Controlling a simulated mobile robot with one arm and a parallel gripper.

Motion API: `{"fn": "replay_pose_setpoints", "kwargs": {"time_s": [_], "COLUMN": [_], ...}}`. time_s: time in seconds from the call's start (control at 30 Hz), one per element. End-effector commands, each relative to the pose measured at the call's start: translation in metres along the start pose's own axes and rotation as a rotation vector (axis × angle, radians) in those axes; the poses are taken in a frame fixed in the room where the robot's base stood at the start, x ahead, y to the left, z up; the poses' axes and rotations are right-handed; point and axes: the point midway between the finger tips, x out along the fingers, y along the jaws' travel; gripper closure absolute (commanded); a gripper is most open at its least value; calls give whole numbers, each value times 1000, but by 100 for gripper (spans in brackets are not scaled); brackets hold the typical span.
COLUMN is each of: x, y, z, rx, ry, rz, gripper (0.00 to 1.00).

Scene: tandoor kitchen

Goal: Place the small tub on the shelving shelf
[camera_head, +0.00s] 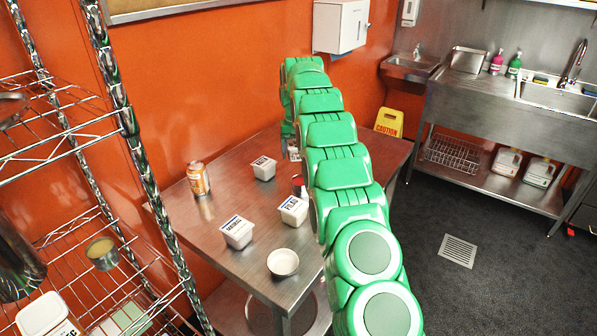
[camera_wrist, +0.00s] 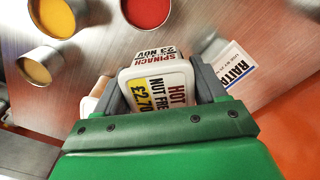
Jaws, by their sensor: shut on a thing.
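My gripper (camera_wrist: 158,92) is shut on a small white tub (camera_wrist: 158,85) in the wrist view. Its label reads "SPINACH", "HOT", "NUT FREE" and "£2.70". The tub sits between the two grey fingers; the table shows beyond it, and the gap to the table cannot be told. In the head view my green arm reaches over the steel table (camera_head: 225,180) and hides the gripper. A bit of white tub shows beside the arm there; I cannot tell if it is the held one. The wire shelving (camera_head: 131,125) stands at the left, away from the gripper.
Similar tubs (camera_head: 238,232) (camera_head: 293,210) (camera_head: 264,168), a white bowl (camera_head: 283,262) and a can (camera_head: 197,178) stand on the table. A RAITA tub (camera_wrist: 238,66) lies close by the right finger. The shelving holds a tin (camera_head: 102,253) and a white container (camera_head: 42,316).

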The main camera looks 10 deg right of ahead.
Motion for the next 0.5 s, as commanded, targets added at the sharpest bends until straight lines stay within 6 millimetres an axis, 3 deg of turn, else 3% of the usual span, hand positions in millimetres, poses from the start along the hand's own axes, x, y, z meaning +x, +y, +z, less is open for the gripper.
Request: {"fn": "replay_pose_setpoints", "kwargs": {"time_s": [0.27,0.5], "x": [12,50], "y": [0,0], "z": [-2,-1], "rx": [0,0], "ry": [-3,-5], "rz": [0,0], "gripper": [65,65]}}
